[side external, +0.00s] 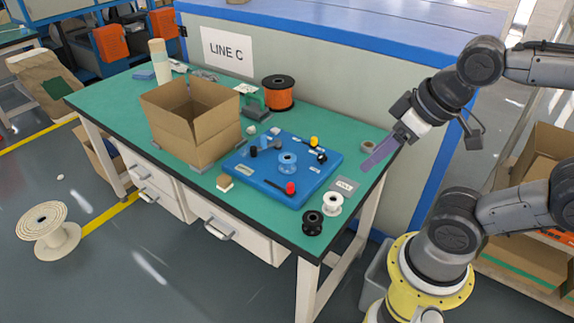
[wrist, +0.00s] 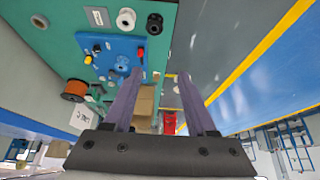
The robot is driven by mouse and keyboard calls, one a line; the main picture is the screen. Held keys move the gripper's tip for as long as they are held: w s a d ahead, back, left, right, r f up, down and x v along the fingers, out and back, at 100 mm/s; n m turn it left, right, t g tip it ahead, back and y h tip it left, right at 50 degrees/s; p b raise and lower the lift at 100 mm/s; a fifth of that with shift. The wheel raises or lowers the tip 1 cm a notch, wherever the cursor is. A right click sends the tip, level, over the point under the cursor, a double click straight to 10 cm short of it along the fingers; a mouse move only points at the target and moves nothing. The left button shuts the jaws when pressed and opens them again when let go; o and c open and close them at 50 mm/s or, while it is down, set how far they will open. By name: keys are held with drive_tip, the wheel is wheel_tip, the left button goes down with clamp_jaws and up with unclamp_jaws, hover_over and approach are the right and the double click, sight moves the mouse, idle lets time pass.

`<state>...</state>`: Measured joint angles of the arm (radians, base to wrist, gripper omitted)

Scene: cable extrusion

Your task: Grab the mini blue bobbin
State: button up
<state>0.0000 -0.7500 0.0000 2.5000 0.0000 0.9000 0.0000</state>
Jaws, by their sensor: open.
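The mini blue bobbin (side external: 288,162) stands on the blue board (side external: 322,175) on the green table. In the wrist view the blue bobbin (wrist: 122,64) shows just left of my left-hand finger, on the board (wrist: 120,46). My gripper (side external: 378,154) is above the table's right end, to the right of the board and apart from the bobbin. In the wrist view its fingers (wrist: 160,77) are spread wide, with nothing held between them.
A white bobbin (side external: 332,203) and a black bobbin (side external: 313,222) stand at the table's front right corner. The board also carries a red knob (side external: 291,188) and a yellow knob (side external: 314,141). An open cardboard box (side external: 172,128) and an orange spool (side external: 278,93) stand farther left.

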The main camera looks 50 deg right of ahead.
idle(0.3)
drive_tip(key=o, duration=0.7)
